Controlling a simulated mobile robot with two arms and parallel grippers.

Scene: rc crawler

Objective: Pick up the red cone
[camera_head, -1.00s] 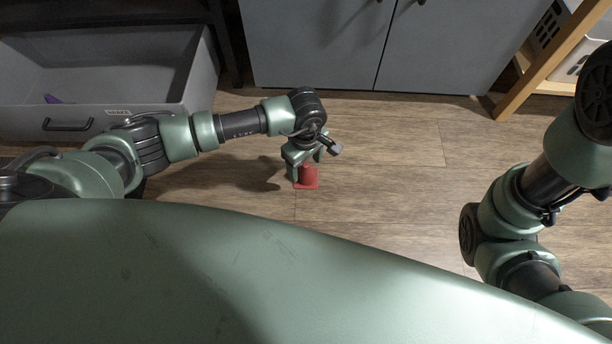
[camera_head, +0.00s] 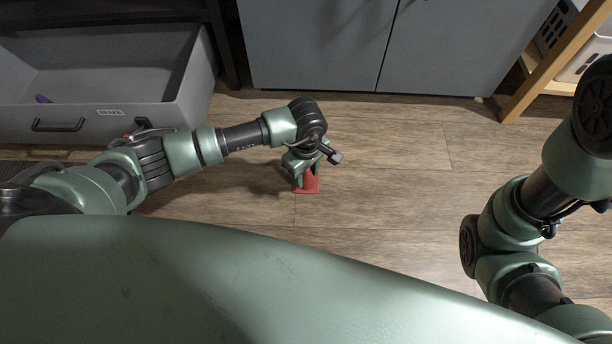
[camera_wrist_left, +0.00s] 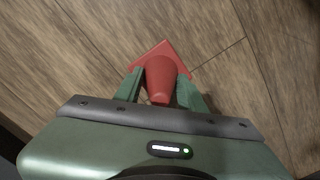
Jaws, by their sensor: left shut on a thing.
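The red cone (camera_head: 311,184) stands on the wooden floor, below my left gripper (camera_head: 303,177) in the head view. It has a square base. In the left wrist view the cone (camera_wrist_left: 160,80) sits between the two green fingers of my left gripper (camera_wrist_left: 160,92), which is shut on it. The gripper hides part of the cone in the head view. The cone looks upright, and I cannot tell whether its base is off the floor. My right arm shows at the right edge, but its gripper is out of view.
Grey cabinet doors (camera_head: 315,45) stand at the back. A wooden frame (camera_head: 548,65) is at the upper right. The floor right of the cone is clear.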

